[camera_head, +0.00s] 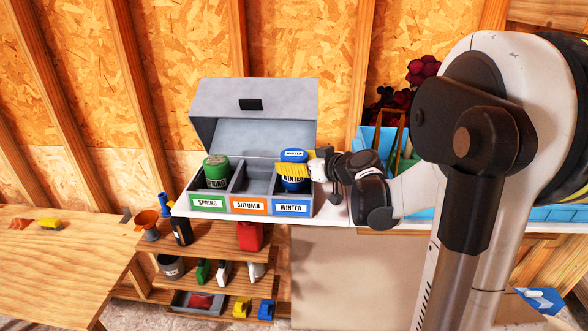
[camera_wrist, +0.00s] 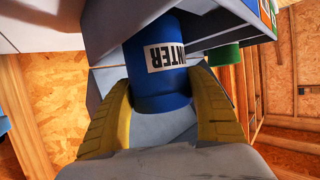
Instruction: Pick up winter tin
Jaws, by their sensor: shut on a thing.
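The winter tin (camera_head: 293,184) is blue with a white label and stands upright in or just above the right compartment of the grey box, marked WINTER (camera_head: 291,208). It also fills the middle of the wrist view (camera_wrist: 155,78), its label partly readable. My gripper (camera_head: 292,170) comes in from the right; its yellow fingers are shut around the tin. In the wrist view the fingers (camera_wrist: 160,115) lie on both sides of it. I cannot tell whether the tin's base touches the box floor.
The grey box (camera_head: 250,93) has its lid raised. A green tin (camera_head: 216,172) stands in the SPRING compartment; the AUTUMN compartment (camera_head: 250,182) looks empty. A light blue crate (camera_head: 367,140) is at the right behind my arm. Shelves with bottles and a red can (camera_head: 250,236) are below.

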